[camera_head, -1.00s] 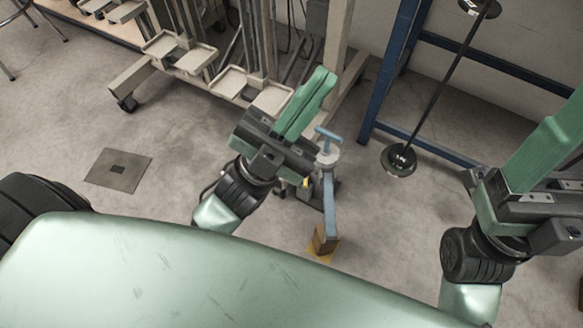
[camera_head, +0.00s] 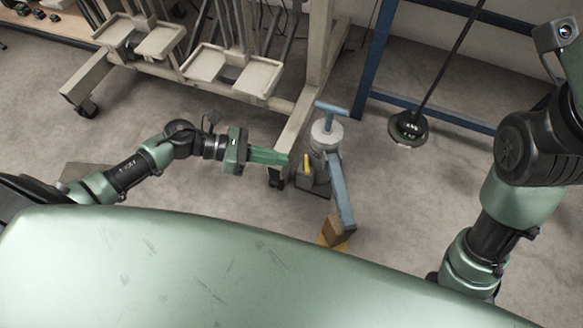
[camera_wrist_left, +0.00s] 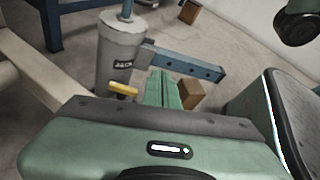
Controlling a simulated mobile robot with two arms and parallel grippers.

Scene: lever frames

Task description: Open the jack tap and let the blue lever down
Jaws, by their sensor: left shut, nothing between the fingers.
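The jack (camera_head: 324,135) is a grey upright cylinder with a blue T-handle (camera_head: 331,109) on top; it also shows in the left wrist view (camera_wrist_left: 118,62). A small yellow tap (camera_head: 307,163) sits low on its left side; it also shows in the left wrist view (camera_wrist_left: 123,90). The blue lever (camera_head: 341,192) reaches from the jack toward my base, its end over a wooden block (camera_head: 336,232); I cannot tell whether they touch. My left gripper (camera_head: 287,159) is shut and empty, its fingertips just left of the tap, seemingly apart from it. My right gripper's fingers are out of frame.
A beige trolley with trays (camera_head: 247,75) stands behind and left of the jack. A blue frame (camera_head: 374,60) and a round black weight (camera_head: 408,128) on a rod stand behind and right. Open floor lies right of the lever.

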